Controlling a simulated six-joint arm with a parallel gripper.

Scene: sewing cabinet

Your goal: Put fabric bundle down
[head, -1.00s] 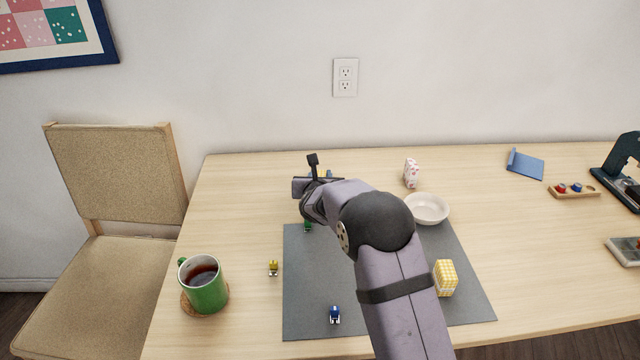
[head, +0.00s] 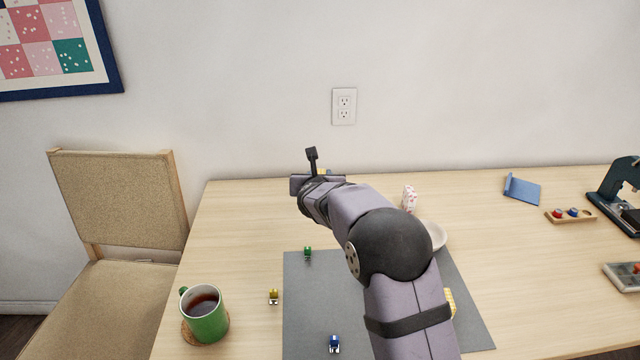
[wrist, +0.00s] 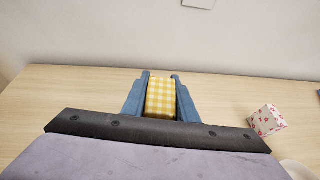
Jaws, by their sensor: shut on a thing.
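My gripper (wrist: 160,77) is shut on a yellow-and-white checked fabric bundle (wrist: 160,98), held between its two blue fingers in the wrist view. In the head view my wrist hides the fingers and nearly all of this bundle. The gripper is over the back left part of the table (head: 245,215), beyond the grey mat (head: 305,315). I cannot tell the bundle's exact height above the table. A white bundle with red flowers (wrist: 266,118) stands on the table to its right; it also shows in the head view (head: 408,196). Another yellow checked bundle (head: 450,303) is mostly behind my arm.
Green (head: 307,252), yellow (head: 273,296) and blue (head: 334,343) small pieces stand on or beside the mat. A green mug of tea (head: 206,316) is at the left. A white bowl (head: 434,234) is partly hidden. The table's back left is clear.

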